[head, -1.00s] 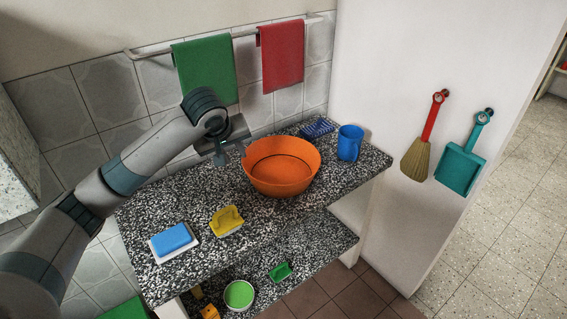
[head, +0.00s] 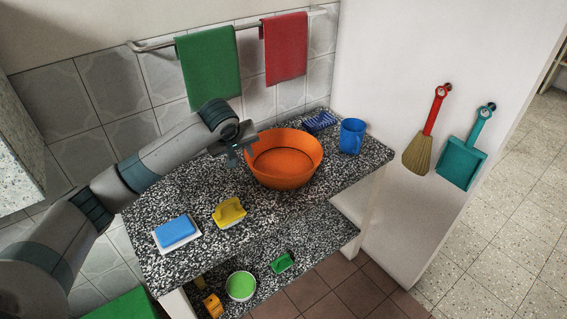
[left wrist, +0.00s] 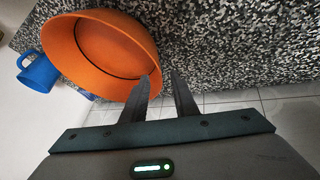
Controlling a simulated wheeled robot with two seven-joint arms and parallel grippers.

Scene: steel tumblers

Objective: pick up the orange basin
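The orange basin (head: 286,178) stands upright on the speckled counter (head: 190,195), and its inside is empty. My left gripper (head: 247,156) is at the basin's left rim in the head view. In the left wrist view, the basin (left wrist: 85,70) fills the upper left. The two fingers of my left gripper (left wrist: 163,82) are apart; one overlaps the basin's rim and the other is outside it. I cannot tell whether a finger touches the basin. My right gripper is not in view.
A blue mug (head: 351,136) and a dark blue item (head: 320,122) stand right of the basin. A yellow item (head: 229,212) and a blue sponge (head: 175,231) lie nearer on the counter. Green (head: 208,65) and red (head: 285,50) towels hang behind. A lower shelf holds a green bowl (head: 240,287).

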